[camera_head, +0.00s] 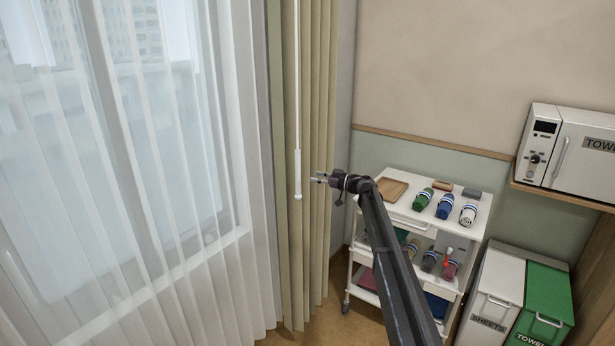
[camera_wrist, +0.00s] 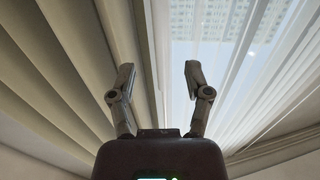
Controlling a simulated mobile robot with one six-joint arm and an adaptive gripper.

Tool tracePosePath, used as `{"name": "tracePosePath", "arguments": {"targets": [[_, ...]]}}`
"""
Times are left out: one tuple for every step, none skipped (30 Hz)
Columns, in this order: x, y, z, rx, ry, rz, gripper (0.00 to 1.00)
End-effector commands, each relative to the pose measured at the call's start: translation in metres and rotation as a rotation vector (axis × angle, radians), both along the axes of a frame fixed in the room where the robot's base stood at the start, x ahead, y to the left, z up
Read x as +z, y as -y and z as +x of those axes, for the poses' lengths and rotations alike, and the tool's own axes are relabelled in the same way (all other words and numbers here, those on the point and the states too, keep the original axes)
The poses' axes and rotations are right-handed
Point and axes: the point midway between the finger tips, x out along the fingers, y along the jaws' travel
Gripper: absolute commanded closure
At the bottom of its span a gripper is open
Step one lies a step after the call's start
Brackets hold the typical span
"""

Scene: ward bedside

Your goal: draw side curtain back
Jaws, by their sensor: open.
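The side curtain (camera_head: 317,140) is olive-beige and hangs in gathered vertical folds at the right of the window; its folds also fill the left of the wrist view (camera_wrist: 62,70). A thin white wand (camera_head: 298,150) with a thicker handle hangs in front of it. My gripper (camera_head: 316,178) is just right of the wand's lower end, pointing left, and no contact shows. In the wrist view my gripper (camera_wrist: 159,80) has its two fingers spread with nothing between them. The sheer white curtain (camera_head: 150,220) covers the window and shows at the right of the wrist view (camera_wrist: 250,80).
A white trolley (camera_head: 407,232) with bottles and a wooden tray (camera_head: 381,190) stands behind my arm. White and green bins (camera_head: 546,300) stand below. Floor shows between curtain and trolley.

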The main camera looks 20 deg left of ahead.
Motion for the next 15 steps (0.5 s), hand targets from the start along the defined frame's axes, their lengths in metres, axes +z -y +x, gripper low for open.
{"name": "tracePosePath", "arguments": {"targets": [[0.000,0.009,-0.003,-0.001,0.000,0.000,0.36],[0.000,0.013,-0.003,-0.002,0.000,0.000,0.36],[0.000,0.018,-0.004,-0.002,0.000,0.000,0.36],[0.000,0.022,-0.004,-0.002,0.000,0.000,0.36],[0.000,0.025,-0.005,-0.002,0.000,0.000,0.36],[0.000,0.029,-0.005,-0.001,0.000,0.000,0.36],[0.000,0.031,-0.006,-0.001,0.000,0.000,0.36],[0.000,0.033,-0.006,0.000,0.000,0.000,0.36],[0.000,0.035,-0.006,0.000,0.000,0.000,0.36],[0.000,0.036,-0.007,0.000,0.000,0.000,0.36],[0.000,0.038,-0.007,0.000,0.000,0.000,0.36],[0.000,0.039,-0.007,0.000,0.000,0.000,0.36],[0.000,0.039,-0.007,0.000,0.000,0.000,0.36],[0.000,0.040,-0.007,0.000,0.000,0.000,0.36],[0.000,0.040,-0.007,0.000,0.000,0.000,0.36]]}}
